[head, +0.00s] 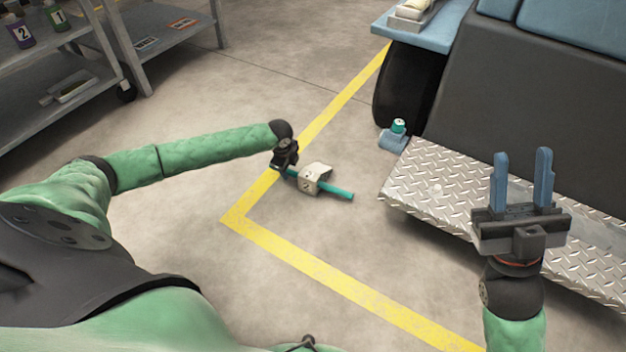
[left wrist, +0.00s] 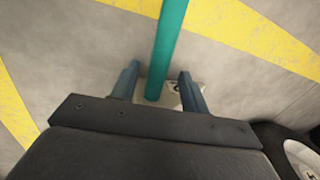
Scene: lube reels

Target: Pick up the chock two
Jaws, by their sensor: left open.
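Chock two is a pale beige block (head: 316,178) marked 2, with a long teal bar through it, on the floor beside the yellow line. In the left wrist view the teal bar (left wrist: 168,45) runs up between my left fingers, and the block (left wrist: 173,92) shows partly behind them. My left gripper (head: 287,165) is at the bar's left end; it is open, with its fingers (left wrist: 159,72) on either side of the bar. Contact cannot be told. My right gripper (head: 521,168) is open and empty over the metal step, fingers pointing up.
A diamond-plate step (head: 440,190) and a dark wheel (head: 405,88) of a vehicle stand to the right. A small blue block with a green top (head: 395,135) is by the wheel. A grey shelf (head: 60,70) with bottles is at left. Floor around the chock is clear.

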